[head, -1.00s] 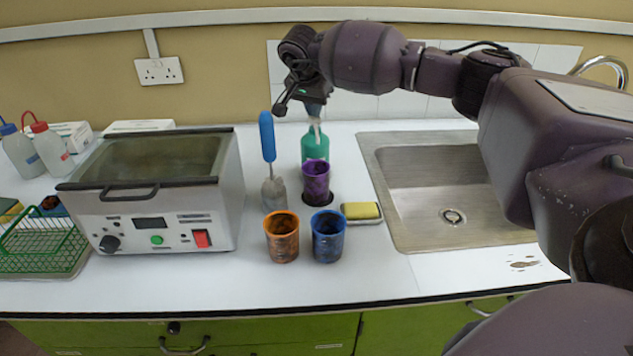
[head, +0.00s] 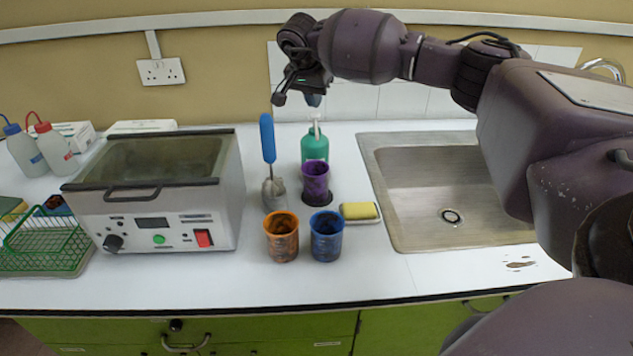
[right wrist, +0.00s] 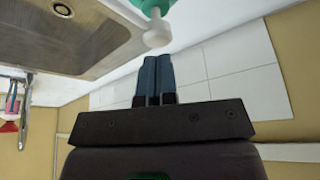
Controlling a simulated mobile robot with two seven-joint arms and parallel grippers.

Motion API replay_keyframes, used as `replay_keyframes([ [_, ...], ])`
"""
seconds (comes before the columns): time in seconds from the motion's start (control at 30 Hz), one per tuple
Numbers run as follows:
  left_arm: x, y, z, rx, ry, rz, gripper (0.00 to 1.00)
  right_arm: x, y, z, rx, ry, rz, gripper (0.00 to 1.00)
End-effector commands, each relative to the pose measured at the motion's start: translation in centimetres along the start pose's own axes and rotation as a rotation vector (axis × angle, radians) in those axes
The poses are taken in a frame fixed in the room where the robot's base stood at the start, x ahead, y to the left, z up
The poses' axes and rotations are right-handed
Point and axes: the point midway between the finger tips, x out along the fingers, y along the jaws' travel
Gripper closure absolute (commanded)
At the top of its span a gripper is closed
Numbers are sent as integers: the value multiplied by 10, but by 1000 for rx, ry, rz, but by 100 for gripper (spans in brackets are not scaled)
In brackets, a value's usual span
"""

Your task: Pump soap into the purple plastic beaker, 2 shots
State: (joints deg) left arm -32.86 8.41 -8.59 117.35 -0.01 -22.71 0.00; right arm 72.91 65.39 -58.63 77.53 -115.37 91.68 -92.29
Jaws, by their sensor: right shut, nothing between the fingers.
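The green soap bottle (head: 315,145) with a white pump (head: 316,124) stands upright at the back of the counter, left of the sink. The purple beaker (head: 316,182) stands just in front of it on a dark round spot. My right gripper (head: 314,100) is shut and empty, a little above the pump and apart from it. In the right wrist view the blue fingertips (right wrist: 156,72) are together, with the white pump head (right wrist: 157,35) and part of the green bottle (right wrist: 150,6) beyond them. My left gripper is not in view.
An orange beaker (head: 282,238) and a blue beaker (head: 326,236) stand in front. A yellow sponge (head: 359,211) lies right of the purple beaker. A blue-handled brush (head: 268,140) stands left, beside a water bath (head: 150,225). The sink (head: 415,240) is at right.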

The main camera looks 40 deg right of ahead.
Motion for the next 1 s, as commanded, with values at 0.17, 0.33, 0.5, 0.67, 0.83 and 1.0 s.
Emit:
replay_keyframes([
  [0.17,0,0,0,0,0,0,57,0,0,0,0,0,-1,100],
  [0.33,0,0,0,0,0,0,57,0,0,0,0,0,-1,100],
  [0.5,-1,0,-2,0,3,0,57,-4,0,-2,1,1,-2,100],
  [0.67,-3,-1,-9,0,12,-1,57,-16,0,-6,2,2,-4,100],
  [0.83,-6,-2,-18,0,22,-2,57,-29,0,-12,3,1,-4,100],
  [1.0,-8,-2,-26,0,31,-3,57,-41,0,-17,2,1,-4,100],
])
